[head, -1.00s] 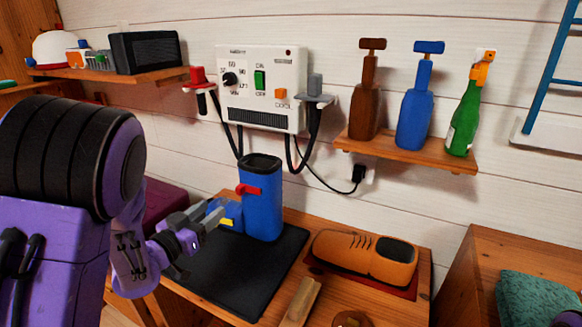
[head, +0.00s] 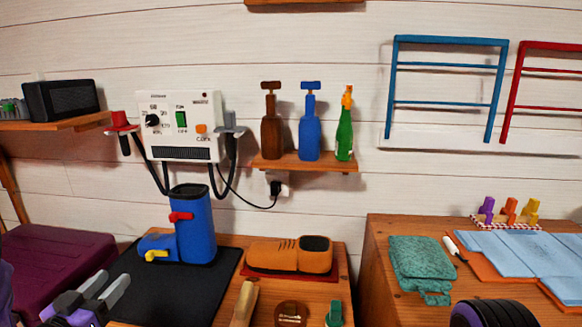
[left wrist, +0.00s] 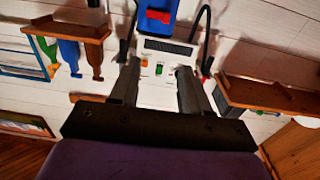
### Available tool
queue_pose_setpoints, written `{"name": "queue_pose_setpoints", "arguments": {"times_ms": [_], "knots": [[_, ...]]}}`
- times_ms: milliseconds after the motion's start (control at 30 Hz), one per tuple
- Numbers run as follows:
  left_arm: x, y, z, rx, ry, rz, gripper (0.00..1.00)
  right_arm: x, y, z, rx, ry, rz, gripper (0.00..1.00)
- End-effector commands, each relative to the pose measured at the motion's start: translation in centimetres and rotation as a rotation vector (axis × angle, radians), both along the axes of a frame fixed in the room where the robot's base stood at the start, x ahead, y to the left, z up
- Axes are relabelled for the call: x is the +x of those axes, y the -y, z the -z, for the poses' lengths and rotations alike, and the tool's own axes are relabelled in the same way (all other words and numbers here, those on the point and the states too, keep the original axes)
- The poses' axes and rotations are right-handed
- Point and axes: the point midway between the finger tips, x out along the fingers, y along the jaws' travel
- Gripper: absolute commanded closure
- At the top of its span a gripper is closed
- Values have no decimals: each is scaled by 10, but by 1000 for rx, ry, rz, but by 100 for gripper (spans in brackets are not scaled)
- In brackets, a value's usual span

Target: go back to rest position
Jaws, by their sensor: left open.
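My left gripper (head: 88,292) is at the lower left of the head view, over the front left of the black mat (head: 150,295). Its two fingers are apart with nothing between them. In the left wrist view the open fingers (left wrist: 157,95) point toward the white control box on the wall. My right gripper is not in view; a dark ribbed part of my own body shows at the lower right of the head view.
A blue boot-shaped device (head: 195,230) stands on the mat, beside an orange shoe (head: 288,255). The white control box (head: 180,122) and a shelf of bottles (head: 300,165) are on the wall. A maroon case (head: 55,262) is at left, a green cloth (head: 420,262) at right.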

Motion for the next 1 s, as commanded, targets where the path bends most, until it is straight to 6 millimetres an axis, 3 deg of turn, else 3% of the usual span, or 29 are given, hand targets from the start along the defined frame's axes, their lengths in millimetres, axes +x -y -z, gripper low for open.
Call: {"name": "queue_pose_setpoints", "arguments": {"times_ms": [267, 367, 467, 667, 767, 833, 900, 1000], "knots": [[2, -16, 13, -16, -49, -127, 53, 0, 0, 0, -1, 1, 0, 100], [2, -17, 26, -38, -84, -181, 53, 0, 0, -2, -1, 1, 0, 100], [-1, -16, 52, -71, -153, -245, 53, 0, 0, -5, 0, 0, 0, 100], [-28, -2, 129, -148, -369, -384, 53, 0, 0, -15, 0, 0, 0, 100], [-57, 11, 177, -186, -516, -458, 53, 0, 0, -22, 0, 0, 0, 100], [-90, 23, 214, -210, -644, -517, 53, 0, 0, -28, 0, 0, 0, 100], [-133, 40, 250, -233, -791, -578, 53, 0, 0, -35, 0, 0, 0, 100], [-199, 64, 288, -248, -978, -644, 53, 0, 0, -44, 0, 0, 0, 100]]}}
